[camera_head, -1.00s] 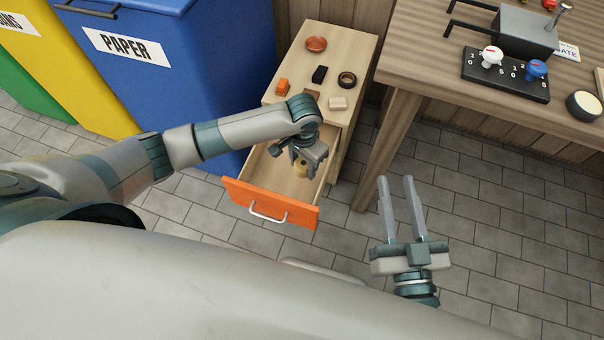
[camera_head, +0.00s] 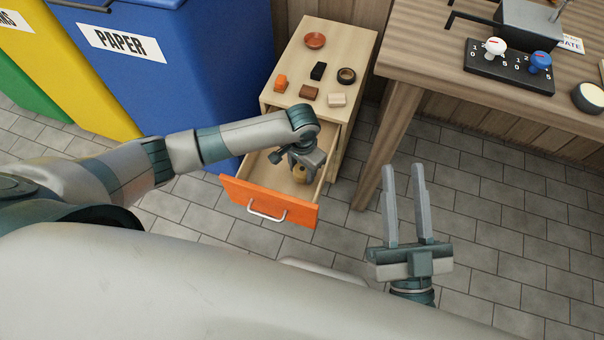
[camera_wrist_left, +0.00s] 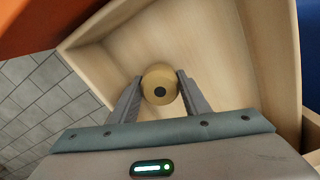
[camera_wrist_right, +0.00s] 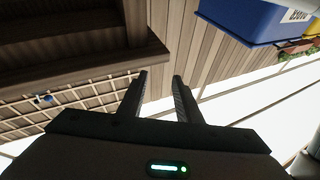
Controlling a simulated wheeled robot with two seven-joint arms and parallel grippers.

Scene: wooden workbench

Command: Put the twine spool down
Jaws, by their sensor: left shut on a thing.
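In the head view the spool (camera_head: 300,174) is partly hidden under my left gripper (camera_head: 302,170). It is inside the open drawer (camera_head: 262,172); I cannot tell whether it touches the drawer floor. My right gripper (camera_head: 405,205) is open and empty over the floor, right of the drawer; it also shows in the right wrist view (camera_wrist_right: 160,85).
The drawer's orange front (camera_head: 262,202) has a pale handle. The cabinet top (camera_head: 325,50) holds several small items, including a red dish (camera_head: 315,40) and a dark ring (camera_head: 346,76). A blue paper bin (camera_head: 185,70) stands left; the workbench (camera_head: 440,60) stands right.

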